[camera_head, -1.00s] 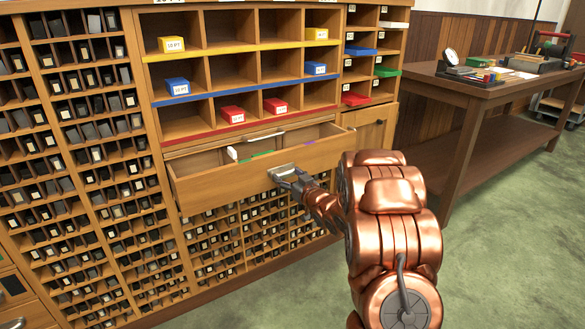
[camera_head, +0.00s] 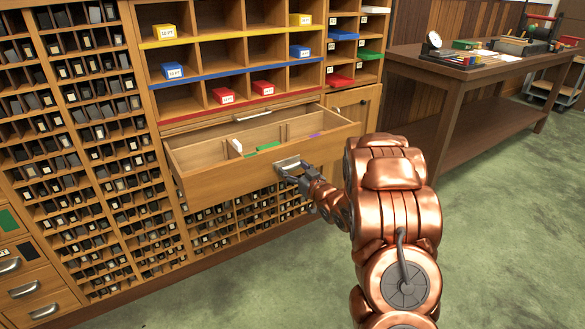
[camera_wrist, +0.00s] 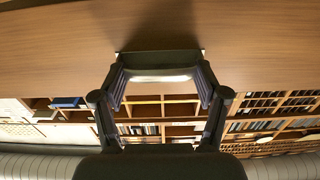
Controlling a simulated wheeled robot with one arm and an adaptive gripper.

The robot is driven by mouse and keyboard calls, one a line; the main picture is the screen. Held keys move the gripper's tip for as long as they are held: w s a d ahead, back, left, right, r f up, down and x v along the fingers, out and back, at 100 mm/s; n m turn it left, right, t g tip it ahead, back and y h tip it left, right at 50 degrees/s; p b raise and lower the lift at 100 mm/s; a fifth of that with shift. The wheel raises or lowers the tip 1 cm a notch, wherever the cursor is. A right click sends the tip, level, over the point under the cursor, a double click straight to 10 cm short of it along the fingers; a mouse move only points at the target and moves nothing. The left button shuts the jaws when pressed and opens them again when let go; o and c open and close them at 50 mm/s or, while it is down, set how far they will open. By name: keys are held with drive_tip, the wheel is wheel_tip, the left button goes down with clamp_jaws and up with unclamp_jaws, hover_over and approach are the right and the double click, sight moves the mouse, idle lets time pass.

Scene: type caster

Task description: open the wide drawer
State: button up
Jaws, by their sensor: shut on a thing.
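The wide drawer (camera_head: 225,186) is pulled out from the cabinet below the shelf compartments. Its inside shows dividers, a white piece, green pieces and a purple piece. Its metal handle (camera_head: 287,162) is at the middle of the front. My gripper (camera_head: 284,172) is shut on this handle. In the wrist view the fingers (camera_wrist: 160,84) stand on both sides of the handle (camera_wrist: 160,74), against the wooden drawer front (camera_wrist: 240,45). The fingertips are partly hidden in the head view.
Shelf compartments above hold blue (camera_head: 172,70), red (camera_head: 223,96) and yellow (camera_head: 165,31) boxes. Small type compartments (camera_head: 100,190) fill the left and lower cabinet. A wooden table (camera_head: 440,75) with tools stands at the right. The green floor (camera_head: 490,200) in front is clear.

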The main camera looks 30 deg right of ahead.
drive_tip(key=shift+s, duration=0.1)
idle(0.3)
drive_tip(key=o, duration=1.5)
drive_tip(key=shift+o, duration=0.2)
drive_tip(key=s, duration=1.2)
drive_tip(key=shift+d, duration=0.45)
